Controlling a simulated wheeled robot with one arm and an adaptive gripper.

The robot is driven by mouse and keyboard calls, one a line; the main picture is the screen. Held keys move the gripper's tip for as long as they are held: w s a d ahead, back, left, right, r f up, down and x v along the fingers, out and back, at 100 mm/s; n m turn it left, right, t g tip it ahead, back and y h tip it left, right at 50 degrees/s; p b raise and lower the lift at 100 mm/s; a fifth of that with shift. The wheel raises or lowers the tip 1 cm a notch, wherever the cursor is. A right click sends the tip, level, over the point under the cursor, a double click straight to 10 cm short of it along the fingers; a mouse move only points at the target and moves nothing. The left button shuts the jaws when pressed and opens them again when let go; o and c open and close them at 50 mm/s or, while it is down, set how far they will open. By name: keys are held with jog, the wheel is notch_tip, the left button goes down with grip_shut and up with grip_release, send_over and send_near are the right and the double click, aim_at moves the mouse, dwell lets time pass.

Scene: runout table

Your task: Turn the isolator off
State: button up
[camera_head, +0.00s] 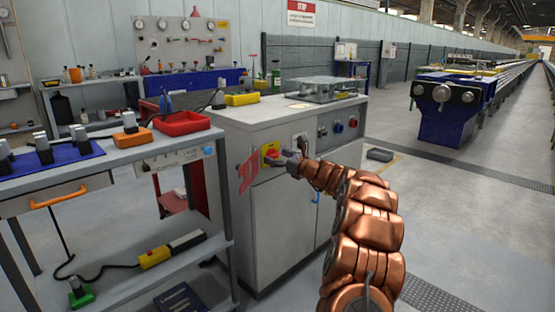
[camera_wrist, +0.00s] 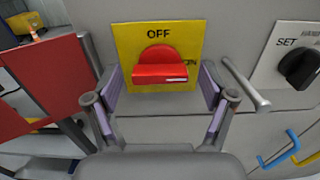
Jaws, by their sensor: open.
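The isolator is a red rotary knob (camera_wrist: 160,68) on a yellow plate (camera_wrist: 128,40) on the front of a grey cabinet (camera_head: 285,200). The plate reads OFF above the knob; lettering to the right is partly hidden and looks like ON. The knob's white mark lies to the right, toward that lettering. In the head view the yellow plate (camera_head: 268,149) shows just beyond my gripper (camera_head: 281,160). In the wrist view my gripper (camera_wrist: 163,80) is open, one finger on each side of the knob. I cannot tell whether either finger touches it.
A black SET selector (camera_wrist: 300,69) is right of the isolator, with a grey bar handle (camera_wrist: 245,84) between. A red panel (camera_wrist: 40,75) stands left. A workbench with a red tray (camera_head: 182,123) is left of the cabinet; open floor lies right.

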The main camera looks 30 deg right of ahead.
jog(key=shift+c, duration=0.2)
jog(key=c, duration=1.1)
